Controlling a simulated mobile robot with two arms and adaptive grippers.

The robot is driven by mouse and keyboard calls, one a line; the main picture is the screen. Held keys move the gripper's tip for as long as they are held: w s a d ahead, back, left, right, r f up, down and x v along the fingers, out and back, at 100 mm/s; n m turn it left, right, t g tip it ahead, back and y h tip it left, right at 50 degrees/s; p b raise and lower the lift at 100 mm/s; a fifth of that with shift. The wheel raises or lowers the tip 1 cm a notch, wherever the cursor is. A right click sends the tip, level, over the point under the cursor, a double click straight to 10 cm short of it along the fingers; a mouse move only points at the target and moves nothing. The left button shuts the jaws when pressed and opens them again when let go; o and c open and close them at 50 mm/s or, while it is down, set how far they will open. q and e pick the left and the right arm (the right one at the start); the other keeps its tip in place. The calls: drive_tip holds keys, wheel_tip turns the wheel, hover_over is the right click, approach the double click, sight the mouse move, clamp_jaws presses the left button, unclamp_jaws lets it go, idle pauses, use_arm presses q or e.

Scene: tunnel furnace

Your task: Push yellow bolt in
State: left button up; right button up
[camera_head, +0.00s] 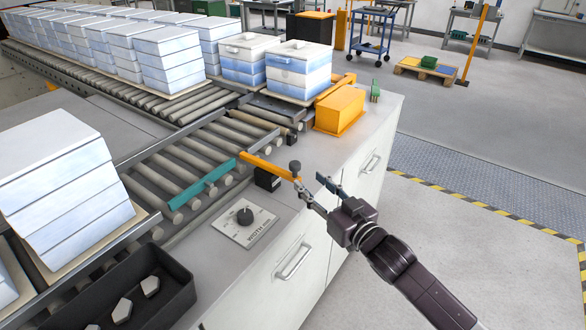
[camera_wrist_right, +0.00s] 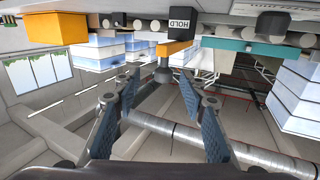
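The yellow bolt (camera_head: 262,166) is an orange-yellow bar with a dark round knob (camera_head: 295,168) at its outer end. It sticks out from the roller conveyor over the cabinet top, beside a small black block (camera_head: 267,181). My right gripper (camera_head: 314,187) is at the knob end, its fingers apart. In the right wrist view, which looks upside down, the bolt (camera_wrist_right: 174,48) and its knob (camera_wrist_right: 163,74) show just beyond the gap between my open fingers (camera_wrist_right: 158,88). I cannot tell whether a finger touches the knob. My left gripper is not in view.
A teal bar (camera_head: 205,185) lies across the rollers. An orange box (camera_head: 340,111) stands on the cabinet behind. Stacked white-blue blocks (camera_head: 70,190) stand left.

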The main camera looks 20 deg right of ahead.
sight(298, 166)
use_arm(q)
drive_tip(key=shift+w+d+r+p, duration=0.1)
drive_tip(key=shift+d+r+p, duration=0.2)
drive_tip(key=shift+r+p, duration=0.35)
use_arm(e)
drive_tip(key=shift+y, duration=0.4)
drive_tip(key=w, duration=0.2)
drive_tip(key=w+a+r, duration=0.1)
drive_tip(key=w, duration=0.1)
drive_tip(key=w+a+r, duration=0.1)
drive_tip(key=w, duration=0.2)
drive_tip(key=shift+a+r, duration=0.1)
drive_tip(key=shift+a, duration=0.15)
drive_tip(key=shift+c, duration=0.7)
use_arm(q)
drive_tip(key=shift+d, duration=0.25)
use_arm(e)
clamp_jaws()
